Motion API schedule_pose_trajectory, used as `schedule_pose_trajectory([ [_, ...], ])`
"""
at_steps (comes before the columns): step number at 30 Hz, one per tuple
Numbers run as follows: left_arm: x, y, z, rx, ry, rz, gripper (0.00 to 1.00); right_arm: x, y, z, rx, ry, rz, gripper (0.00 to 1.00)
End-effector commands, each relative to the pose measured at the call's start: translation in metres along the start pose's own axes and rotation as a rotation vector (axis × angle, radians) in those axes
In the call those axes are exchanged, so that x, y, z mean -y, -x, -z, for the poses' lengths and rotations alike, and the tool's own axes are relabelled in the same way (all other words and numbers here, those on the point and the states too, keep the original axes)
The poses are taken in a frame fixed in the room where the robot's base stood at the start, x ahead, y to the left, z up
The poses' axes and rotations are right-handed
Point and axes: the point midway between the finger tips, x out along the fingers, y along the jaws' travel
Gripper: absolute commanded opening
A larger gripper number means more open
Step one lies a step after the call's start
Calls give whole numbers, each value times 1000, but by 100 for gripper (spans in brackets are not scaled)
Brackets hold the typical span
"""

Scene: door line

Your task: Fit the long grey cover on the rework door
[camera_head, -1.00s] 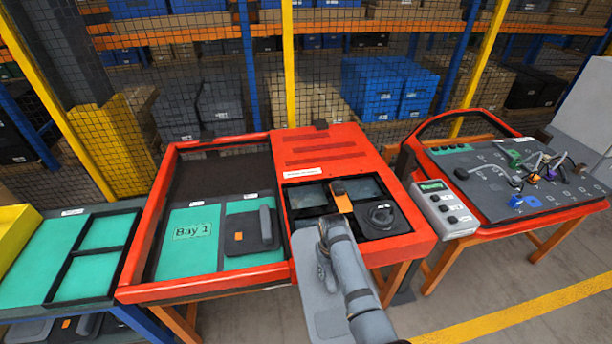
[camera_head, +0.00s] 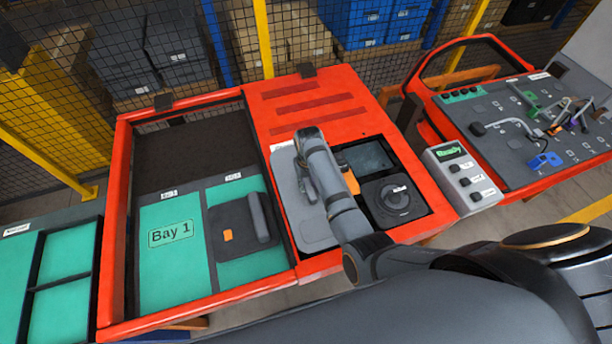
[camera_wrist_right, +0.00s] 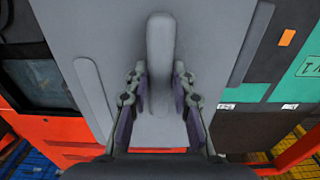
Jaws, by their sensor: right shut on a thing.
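The long grey cover (camera_head: 290,215) is a flat, pale grey plate, held over the middle of the red bench. My right gripper (camera_head: 306,180) is shut on it. In the right wrist view the fingers (camera_wrist_right: 162,100) stand on both sides of the raised rib on the cover (camera_wrist_right: 110,35); a shorter rib (camera_wrist_right: 88,88) lies to its left. The arm hides part of the cover in the head view. The red door (camera_head: 500,100), with an arched window frame and a dark grey inner panel, lies on a stand at right, apart from the cover. My left gripper is not in view.
The red bench (camera_head: 310,110) has a green "Bay 1" tray (camera_head: 170,270), a dark part with a grey handle (camera_head: 235,235), and a black round part (camera_head: 393,203). A control box reading "Ready" (camera_head: 460,175) stands between bench and door. Coloured clips and cables sit on the door.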

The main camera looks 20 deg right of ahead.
Motion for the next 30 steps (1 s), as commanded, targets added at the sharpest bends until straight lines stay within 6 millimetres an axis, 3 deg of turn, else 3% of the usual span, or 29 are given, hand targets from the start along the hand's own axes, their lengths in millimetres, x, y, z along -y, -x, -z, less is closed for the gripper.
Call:
schedule_pose_trajectory([
  [5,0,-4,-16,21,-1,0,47,0,-13,0,0,0,-1,0],
  [9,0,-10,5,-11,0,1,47,-1,-31,0,0,0,-1,0],
  [12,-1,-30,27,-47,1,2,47,0,-49,1,-2,-1,0,0],
  [15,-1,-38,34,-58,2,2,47,0,-56,0,-2,0,0,0],
  [24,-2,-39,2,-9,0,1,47,0,-56,0,-2,0,0,0],
  [30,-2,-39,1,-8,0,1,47,0,-56,0,-2,0,0,0],
])
